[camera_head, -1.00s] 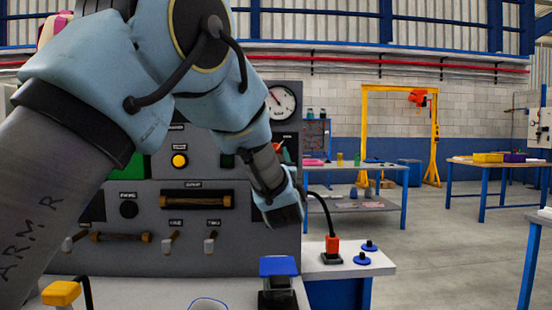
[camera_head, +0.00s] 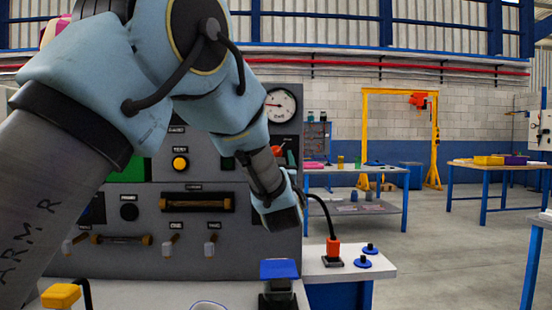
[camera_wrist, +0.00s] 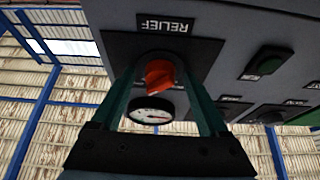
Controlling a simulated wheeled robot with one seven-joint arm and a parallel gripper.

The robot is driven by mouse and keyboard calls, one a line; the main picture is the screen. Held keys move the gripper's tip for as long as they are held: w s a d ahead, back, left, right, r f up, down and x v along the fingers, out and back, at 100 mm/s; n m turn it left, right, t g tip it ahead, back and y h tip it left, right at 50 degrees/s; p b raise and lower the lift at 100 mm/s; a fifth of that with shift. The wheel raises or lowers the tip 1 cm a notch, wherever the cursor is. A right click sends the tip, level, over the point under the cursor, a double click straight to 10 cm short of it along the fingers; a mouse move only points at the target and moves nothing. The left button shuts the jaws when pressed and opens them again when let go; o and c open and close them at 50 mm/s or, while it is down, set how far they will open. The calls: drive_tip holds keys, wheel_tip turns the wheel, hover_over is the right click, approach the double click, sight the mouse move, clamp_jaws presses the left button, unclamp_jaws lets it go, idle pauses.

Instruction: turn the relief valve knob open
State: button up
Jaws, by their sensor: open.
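The relief valve knob (camera_wrist: 160,74) is orange-red and sits on a dark plate under an upside-down RELIEF label (camera_wrist: 165,24) in the wrist view. My gripper (camera_wrist: 158,70) is open, with one teal finger on each side of the knob and a visible gap at each side. I cannot tell how far the fingertips reach along the knob. In the head view the knob (camera_head: 277,150) is a small red patch beside my wrist, mostly hidden, with a teal finger (camera_head: 291,158) close to its right.
A round gauge (camera_head: 280,105) is above the knob on the grey panel (camera_head: 150,258); its needle points left. Handles, small knobs and a yellow button (camera_head: 180,164) fill the panel's left part. An orange plug-like piece (camera_head: 333,246) stands on the white bench at right.

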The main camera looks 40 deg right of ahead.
drive_tip(key=b+v, duration=0.2)
drive_tip(key=v, duration=0.8)
drive_tip(key=shift+s+a+f, duration=0.15)
drive_tip(key=shift+s+a, duration=0.1)
drive_tip(key=shift+s, duration=0.05)
